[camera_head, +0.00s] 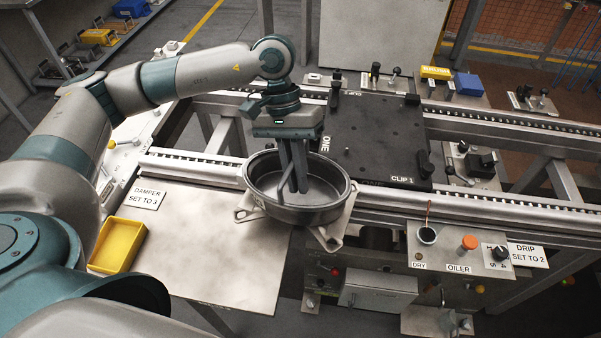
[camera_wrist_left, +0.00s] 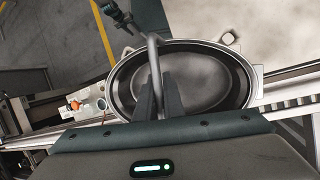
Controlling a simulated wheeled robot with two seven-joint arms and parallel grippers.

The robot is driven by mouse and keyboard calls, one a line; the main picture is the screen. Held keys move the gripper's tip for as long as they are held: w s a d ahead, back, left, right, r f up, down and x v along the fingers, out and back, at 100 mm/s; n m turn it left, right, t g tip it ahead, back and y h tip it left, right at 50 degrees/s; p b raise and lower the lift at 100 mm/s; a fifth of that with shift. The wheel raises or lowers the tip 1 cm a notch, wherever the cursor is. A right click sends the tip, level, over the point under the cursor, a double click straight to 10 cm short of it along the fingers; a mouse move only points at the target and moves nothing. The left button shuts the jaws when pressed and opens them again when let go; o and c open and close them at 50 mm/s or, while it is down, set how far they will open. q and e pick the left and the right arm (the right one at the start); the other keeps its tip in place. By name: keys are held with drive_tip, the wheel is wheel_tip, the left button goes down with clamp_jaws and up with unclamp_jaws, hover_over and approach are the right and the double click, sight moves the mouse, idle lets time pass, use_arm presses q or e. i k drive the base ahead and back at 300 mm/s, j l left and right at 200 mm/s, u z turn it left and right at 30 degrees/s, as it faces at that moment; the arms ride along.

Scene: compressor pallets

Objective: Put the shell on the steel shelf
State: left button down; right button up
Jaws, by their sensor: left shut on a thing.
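The shell (camera_head: 322,214) is an oval, open-topped grey metal pan with pale, holed feet around its base. It sits or hangs over the front rail, at the right edge of a steel top (camera_head: 215,255); contact underneath is hidden. My left gripper (camera_head: 297,186) points down into it, shut on the bent tube that rises from the shell. In the left wrist view the shell (camera_wrist_left: 236,85) lies below the fingers, and the tube (camera_wrist_left: 154,65) crosses its opening. I cannot tell for sure which surface is the steel shelf. My right gripper is not in view.
A black plate marked CLIP 1 (camera_head: 370,140) lies on the rails right of the shell. An oiler panel (camera_head: 455,258) stands front right. A rack (camera_head: 95,45) holds bins back left.

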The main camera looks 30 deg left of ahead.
sight(208, 239)
drive_tip(key=u, duration=1.8)
drive_tip(key=l, duration=0.4)
drive_tip(key=i+l, duration=0.1)
drive_tip(key=l, duration=0.35)
